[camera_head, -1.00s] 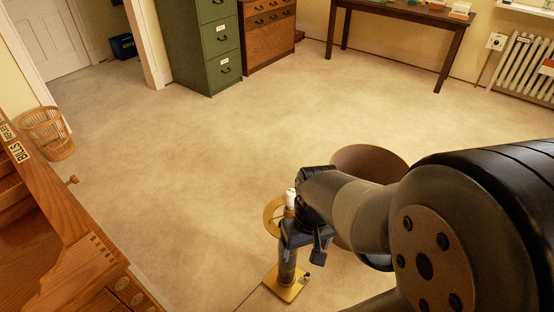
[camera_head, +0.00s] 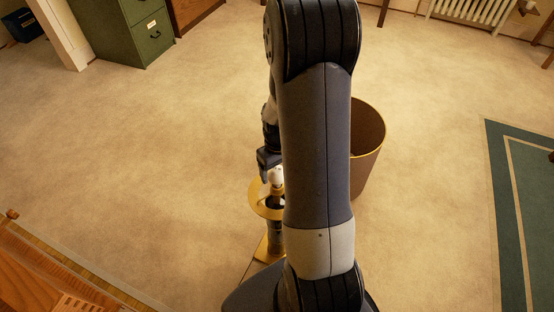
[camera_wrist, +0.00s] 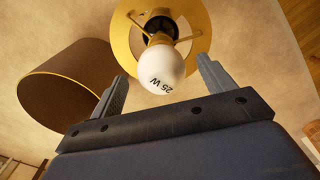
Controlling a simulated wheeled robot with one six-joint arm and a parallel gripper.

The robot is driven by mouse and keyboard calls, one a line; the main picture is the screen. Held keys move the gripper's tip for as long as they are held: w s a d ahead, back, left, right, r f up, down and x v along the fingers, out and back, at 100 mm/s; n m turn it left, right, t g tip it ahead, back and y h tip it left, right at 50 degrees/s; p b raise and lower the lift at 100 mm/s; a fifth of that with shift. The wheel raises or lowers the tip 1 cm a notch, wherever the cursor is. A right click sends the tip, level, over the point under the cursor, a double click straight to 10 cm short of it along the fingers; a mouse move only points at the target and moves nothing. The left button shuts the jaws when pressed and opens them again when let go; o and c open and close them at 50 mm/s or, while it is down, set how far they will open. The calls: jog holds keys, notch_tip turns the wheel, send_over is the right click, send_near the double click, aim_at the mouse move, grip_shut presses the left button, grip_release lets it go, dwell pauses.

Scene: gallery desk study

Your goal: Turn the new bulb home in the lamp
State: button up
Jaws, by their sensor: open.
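The brass floor lamp (camera_head: 262,248) stands on the carpet, partly hidden by my arm. The white bulb (camera_head: 277,174) is at its top, above the open brass ring (camera_head: 256,204). The wrist view shows the bulb (camera_wrist: 162,70) marked "25 W", its metal neck at the dark socket (camera_wrist: 158,25); I cannot tell how deep it sits. My gripper (camera_wrist: 161,72) is open, one finger on each side of the bulb with visible gaps. In the head view my gripper (camera_head: 268,164) is close to the bulb, mostly hidden by my arm.
A brown drum shade (camera_head: 368,150) is on the floor just right of the lamp, also large in the wrist view (camera_wrist: 65,88). A wooden desk (camera_head: 50,280) is at lower left, a green rug (camera_head: 535,210) at right. Carpet left of the lamp is clear.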

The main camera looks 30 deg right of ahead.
jog(key=shift+f+b, duration=0.3)
jog(key=shift+f, duration=2.5)
jog(key=c, duration=0.8)
jog(key=m, duration=0.4)
jog(key=shift+b, duration=0.35)
jog(key=shift+c, duration=0.2)
jog(key=shift+a, duration=0.1)
jog(key=shift+m, duration=1.1)
jog(key=shift+m+b, duration=0.3)
jog(key=shift+m, duration=0.8)
jog(key=m, duration=0.4)
jog(key=shift+b, duration=0.3)
